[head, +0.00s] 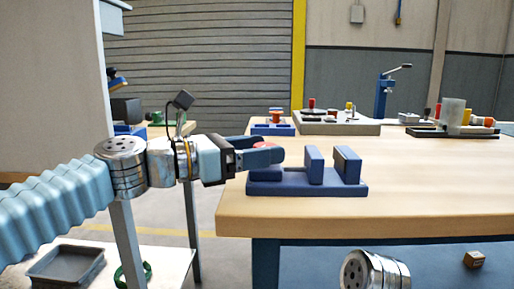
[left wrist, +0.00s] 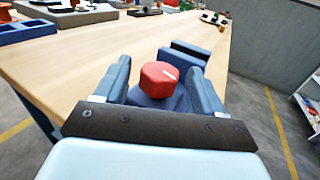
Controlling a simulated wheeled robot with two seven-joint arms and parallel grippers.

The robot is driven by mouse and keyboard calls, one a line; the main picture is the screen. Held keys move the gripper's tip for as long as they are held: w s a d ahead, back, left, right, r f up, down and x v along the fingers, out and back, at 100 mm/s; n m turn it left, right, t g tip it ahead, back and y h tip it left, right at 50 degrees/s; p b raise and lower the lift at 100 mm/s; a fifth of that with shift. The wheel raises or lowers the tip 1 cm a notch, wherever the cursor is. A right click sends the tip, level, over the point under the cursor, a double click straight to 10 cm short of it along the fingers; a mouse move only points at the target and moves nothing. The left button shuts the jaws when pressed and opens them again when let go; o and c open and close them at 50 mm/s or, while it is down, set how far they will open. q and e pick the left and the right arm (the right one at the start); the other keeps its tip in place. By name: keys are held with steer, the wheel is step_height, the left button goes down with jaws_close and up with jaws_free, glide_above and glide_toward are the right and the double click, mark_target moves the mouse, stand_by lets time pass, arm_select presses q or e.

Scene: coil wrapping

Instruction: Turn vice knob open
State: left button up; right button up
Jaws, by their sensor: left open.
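The blue vice (head: 307,187) stands near the left edge of the wooden table, with two upright jaws. In the head view only a little of the red knob (head: 266,145) shows behind the fingers. My left gripper (head: 272,156) reaches in from the left and is open. Its two blue fingers stand on either side of the knob, with visible gaps between. My right gripper is not in view.
The wooden table (head: 420,205) is clear in front and right of the vice. Behind are a tray (head: 335,127) with small parts, a blue lever press (head: 383,95) and a grey fixture (head: 453,115). A small box (head: 474,259) lies low at the right.

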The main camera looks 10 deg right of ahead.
arm_select(q)
steer(key=c, duration=1.1)
steer(key=shift+o, duration=0.2)
steer(key=shift+n+t, duration=0.3)
steer(key=shift+t, duration=0.2)
